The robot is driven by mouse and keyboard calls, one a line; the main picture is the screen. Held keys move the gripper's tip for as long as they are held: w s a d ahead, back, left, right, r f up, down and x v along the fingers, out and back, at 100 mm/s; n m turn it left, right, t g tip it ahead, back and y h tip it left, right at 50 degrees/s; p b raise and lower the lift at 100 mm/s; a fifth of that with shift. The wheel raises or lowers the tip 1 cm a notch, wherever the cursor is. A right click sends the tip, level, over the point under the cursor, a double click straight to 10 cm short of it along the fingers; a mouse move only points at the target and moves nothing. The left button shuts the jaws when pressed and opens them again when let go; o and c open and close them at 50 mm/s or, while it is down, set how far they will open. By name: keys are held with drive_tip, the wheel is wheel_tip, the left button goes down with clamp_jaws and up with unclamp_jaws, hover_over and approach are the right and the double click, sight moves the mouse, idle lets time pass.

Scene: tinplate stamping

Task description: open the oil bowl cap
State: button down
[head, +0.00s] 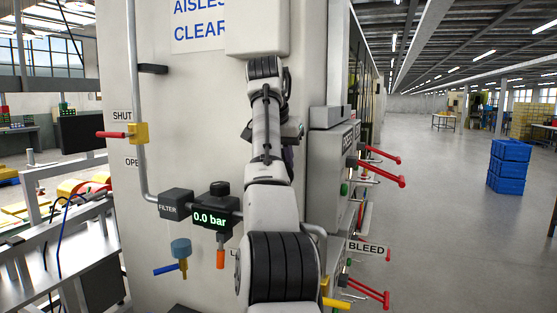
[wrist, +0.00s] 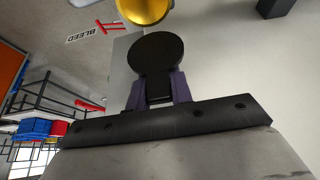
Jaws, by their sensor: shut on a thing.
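In the wrist view my gripper (wrist: 158,82) is shut on a black round disc, which looks like the oil bowl cap (wrist: 156,50). The cap's flat face shows between the two dark purplish fingers. A shiny golden round part, perhaps the oil bowl (wrist: 143,8), is cut off at the top edge of that view. A narrow gap shows between it and the cap in the picture. In the head view my own arm hides the cap and bowl, and the jaws cannot be made out.
Red levers (head: 381,178) stick out on the right by the BLEED label (head: 367,248).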

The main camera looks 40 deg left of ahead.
drive_tip(key=shift+w+f, duration=0.1)
drive_tip(key=shift+w, duration=0.05)
idle(0.4)
drive_tip(key=c, duration=1.2)
unclamp_jaws()
drive_tip(key=shift+c, duration=0.2)
